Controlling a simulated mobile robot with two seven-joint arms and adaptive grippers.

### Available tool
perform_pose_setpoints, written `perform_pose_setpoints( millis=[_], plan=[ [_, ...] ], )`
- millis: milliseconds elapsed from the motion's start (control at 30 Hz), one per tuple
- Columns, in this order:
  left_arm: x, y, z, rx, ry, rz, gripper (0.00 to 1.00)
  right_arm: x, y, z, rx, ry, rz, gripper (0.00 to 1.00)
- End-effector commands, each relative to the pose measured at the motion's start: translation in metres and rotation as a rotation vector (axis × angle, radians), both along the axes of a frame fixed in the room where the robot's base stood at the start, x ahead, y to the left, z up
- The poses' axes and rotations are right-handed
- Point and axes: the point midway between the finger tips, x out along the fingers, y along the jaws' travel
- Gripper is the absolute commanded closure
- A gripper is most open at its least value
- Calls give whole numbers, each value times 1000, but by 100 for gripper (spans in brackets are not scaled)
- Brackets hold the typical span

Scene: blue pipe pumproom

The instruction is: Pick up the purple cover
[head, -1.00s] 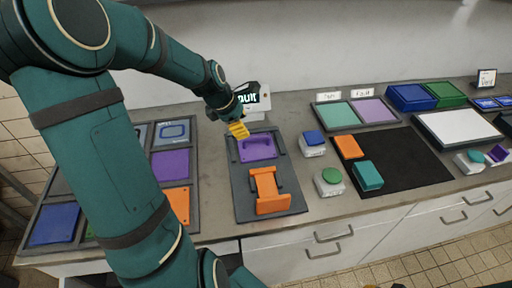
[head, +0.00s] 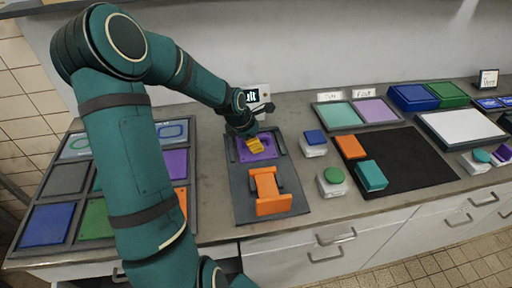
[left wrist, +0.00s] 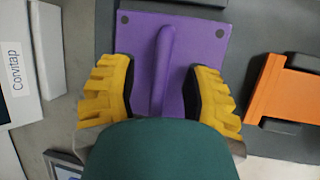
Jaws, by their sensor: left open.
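The purple cover (head: 266,153) lies flat in the far part of a dark grey fixture plate (head: 240,204) on the counter. In the left wrist view the purple cover (left wrist: 206,38) shows a raised purple handle (left wrist: 164,60) along its middle. My left gripper (head: 256,147) is over the cover, and its yellow fingers (left wrist: 159,88) are open, one on each side of the handle with gaps between. Whether the fingertips touch the cover cannot be told. My right gripper does not show.
An orange bracket (head: 268,192) stands on the near part of the plate. White boxes with a blue button (head: 315,137) and a green button (head: 333,175) stand to the right. A tray of coloured tiles (head: 72,210) lies left. A labelled box (left wrist: 15,70) is close in the wrist view.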

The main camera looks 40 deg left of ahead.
Motion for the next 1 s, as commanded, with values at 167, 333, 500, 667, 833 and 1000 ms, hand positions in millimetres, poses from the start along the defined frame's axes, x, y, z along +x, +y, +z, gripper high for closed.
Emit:
perform_pose_setpoints(
  millis=[167, 333, 500, 667, 833, 1000],
  plan=[
    [0, 0, 1, 1, -1, 0, 49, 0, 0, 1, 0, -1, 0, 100],
    [0, 0, 1, 0, 0, 0, 100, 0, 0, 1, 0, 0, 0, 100],
    [0, 0, 1, 0, 0, 0, 100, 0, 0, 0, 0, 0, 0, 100],
    [0, 0, 1, 0, -2, -1, 100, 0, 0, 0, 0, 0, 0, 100],
    [0, 0, 5, 1, -2, 0, 100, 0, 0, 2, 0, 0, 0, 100],
    [1, 1, 30, 4, -5, 1, 100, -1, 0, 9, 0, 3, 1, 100]
  ],
)
